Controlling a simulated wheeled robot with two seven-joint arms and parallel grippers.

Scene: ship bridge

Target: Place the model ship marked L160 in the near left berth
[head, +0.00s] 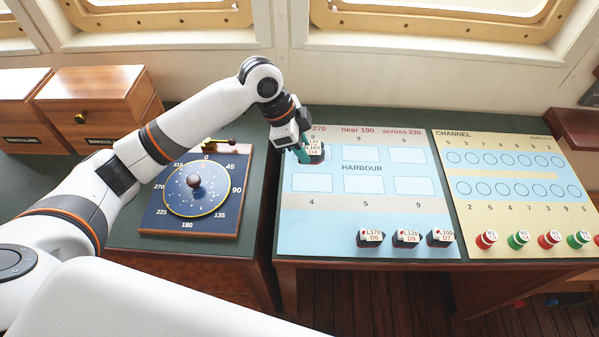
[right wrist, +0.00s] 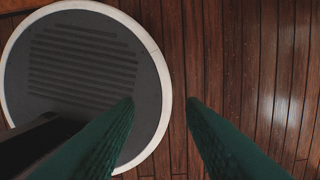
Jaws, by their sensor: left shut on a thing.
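The dark model ship with a white label (head: 317,151) is at the far left berth of the blue harbour board (head: 340,228). Its label seems to read L160 D4, but is small and partly covered. My left gripper (head: 304,153) is shut on this ship; I cannot tell whether it touches the board. The near left berth (head: 312,183) is an empty white rectangle just below it in the head view. My right gripper (right wrist: 160,102) is open and empty above the wooden floor in the right wrist view.
Three labelled model ships, the left one (head: 370,237), middle one (head: 406,238) and right one (head: 440,238), stand along the board's front edge. The channel board (head: 505,215) with red and green buoys lies right. A compass board (head: 165,222) lies left, under my left arm.

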